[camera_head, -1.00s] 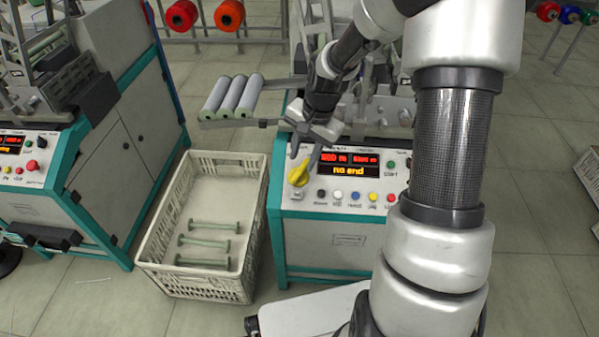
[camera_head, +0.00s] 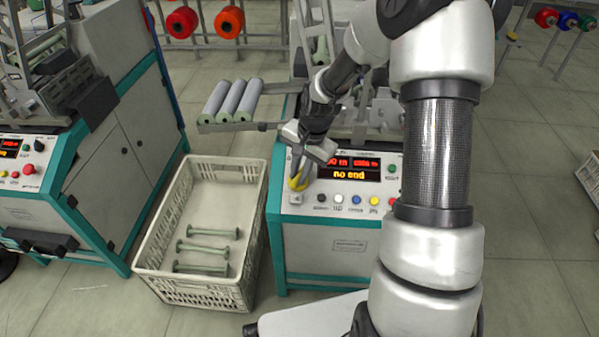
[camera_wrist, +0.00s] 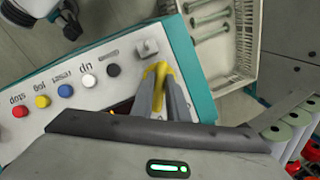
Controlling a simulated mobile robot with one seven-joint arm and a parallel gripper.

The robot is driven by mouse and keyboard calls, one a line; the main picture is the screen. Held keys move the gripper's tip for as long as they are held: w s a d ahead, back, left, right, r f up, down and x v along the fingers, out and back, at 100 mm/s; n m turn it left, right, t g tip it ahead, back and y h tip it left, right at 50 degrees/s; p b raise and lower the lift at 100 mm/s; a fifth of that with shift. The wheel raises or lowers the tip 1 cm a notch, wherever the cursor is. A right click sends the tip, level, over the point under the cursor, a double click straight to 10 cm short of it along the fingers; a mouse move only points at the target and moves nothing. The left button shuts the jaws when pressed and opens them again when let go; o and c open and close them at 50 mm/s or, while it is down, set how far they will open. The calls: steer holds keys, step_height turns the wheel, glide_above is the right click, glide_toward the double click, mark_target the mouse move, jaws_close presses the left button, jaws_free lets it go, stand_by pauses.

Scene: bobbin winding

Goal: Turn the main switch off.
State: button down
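The main switch appears to be the yellow part (camera_head: 297,183) at the left end of the control panel (camera_head: 310,207); no label on it is readable. In the wrist view the yellow part (camera_wrist: 160,70) shows at and between the fingertips of my gripper (camera_wrist: 161,92). In the head view my gripper (camera_head: 299,172) points down at it and hides much of it. The fingers stand close together on either side of the yellow part. I cannot tell whether they press on it. The panel display (camera_head: 350,172) is lit and reads "no end".
A small grey block (camera_wrist: 147,47) sits beside the yellow part on the panel. A row of coloured buttons (camera_head: 356,199) runs to the right. A white crate (camera_head: 157,272) with several bobbins stands left of the machine. Grey rolls (camera_head: 229,102) lie behind it.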

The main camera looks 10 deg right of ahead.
steer(key=shift+n, duration=0.4)
steer(key=shift+w+a+r+n+g+h+p, duration=0.15)
steer(key=shift+n+g+h+p, duration=0.2)
steer(key=shift+n+p, duration=0.45)
steer(key=n+h, duration=0.1)
steer(key=n, duration=0.2)
steer(key=shift+a+p, duration=0.15)
steer(key=shift+p, duration=0.25)
steer(key=n+h, duration=0.1)
steer(key=n, duration=0.1)
steer(key=n+h, duration=0.1)
steer(key=n, duration=0.2)
steer(key=shift+a+n+g+p, duration=0.2)
steer(key=shift+n+g+p, duration=0.05)
steer(key=shift+n+p, duration=0.1)
steer(key=shift+h, duration=0.25)
steer(key=c, duration=1.7)
jaws_free()
